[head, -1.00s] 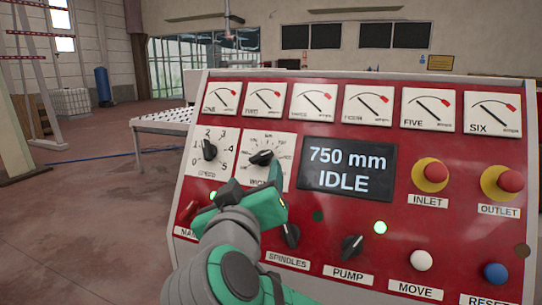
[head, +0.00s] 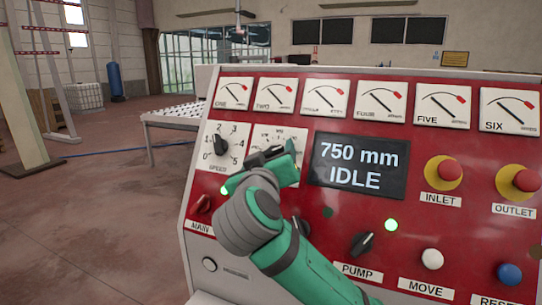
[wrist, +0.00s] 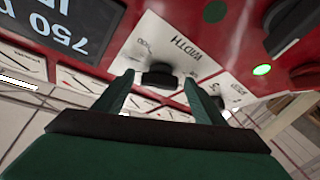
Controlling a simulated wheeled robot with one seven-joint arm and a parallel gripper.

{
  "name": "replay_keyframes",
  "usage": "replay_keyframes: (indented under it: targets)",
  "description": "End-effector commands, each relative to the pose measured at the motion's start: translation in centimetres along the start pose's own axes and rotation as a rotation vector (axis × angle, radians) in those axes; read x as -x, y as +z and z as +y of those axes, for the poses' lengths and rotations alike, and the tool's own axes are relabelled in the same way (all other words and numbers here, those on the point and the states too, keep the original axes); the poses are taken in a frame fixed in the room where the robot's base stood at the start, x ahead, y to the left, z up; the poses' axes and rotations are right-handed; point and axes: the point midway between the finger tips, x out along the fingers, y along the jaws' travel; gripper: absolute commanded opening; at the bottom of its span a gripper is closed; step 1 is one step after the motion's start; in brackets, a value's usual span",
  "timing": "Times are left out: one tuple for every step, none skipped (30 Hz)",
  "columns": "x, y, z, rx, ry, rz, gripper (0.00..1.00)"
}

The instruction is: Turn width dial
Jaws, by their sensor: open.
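The width dial's white plate (head: 290,134) is on the red control panel, right of the speed dial (head: 221,146). In the head view my gripper (head: 273,155) covers its knob and most of the plate. The wrist view shows the plate upside down, with the word WIDTH and the black knob (wrist: 159,75). My gripper (wrist: 158,84) is open there, one green finger on each side of the knob, with small gaps visible. I cannot tell how deep the fingertips reach. The display (head: 360,166) reads 750 mm, IDLE.
The gauges (head: 308,98) run along the panel's top. The inlet button (head: 444,173), outlet button (head: 519,183), pump knob (head: 362,243) and main switch (head: 204,204) surround the arm. Open floor (head: 90,215) lies to the left.

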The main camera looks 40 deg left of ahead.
Motion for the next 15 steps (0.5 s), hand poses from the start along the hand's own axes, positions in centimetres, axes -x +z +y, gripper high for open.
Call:
replay_keyframes:
  targets:
    - [0.00, 0.02, 0.05, 0.000, 0.001, 0.000, 0.64]
    - [0.01, 0.01, 0.05, 0.000, 0.001, 0.000, 0.64]
    - [0.01, 0.01, 0.05, 0.000, 0.001, 0.000, 0.64]
    - [0.01, 0.01, 0.05, 0.000, 0.001, 0.000, 0.62]
    - [0.01, 0.02, 0.05, 0.000, 0.001, 0.000, 0.55]
    - [0.02, 0.01, 0.05, 0.000, 0.001, 0.000, 0.45]
    - [0.02, 0.01, 0.05, 0.000, 0.001, 0.000, 0.38]
    - [0.02, 0.01, 0.05, 0.000, 0.001, 0.000, 0.31]
    - [0.02, 0.01, 0.05, 0.000, 0.001, 0.000, 0.23]
    - [0.02, 0.01, 0.05, 0.000, 0.001, 0.000, 0.23]
    - [0.02, 0.01, 0.05, 0.000, 0.001, 0.000, 0.23]
    - [0.02, 0.01, 0.06, 0.000, 0.000, 0.000, 0.23]
    - [0.02, 0.01, 0.06, 0.001, 0.000, 0.000, 0.23]
    - [0.02, 0.01, 0.07, 0.002, -0.001, 0.000, 0.23]
    - [0.02, 0.02, 0.07, 0.006, -0.003, 0.000, 0.23]
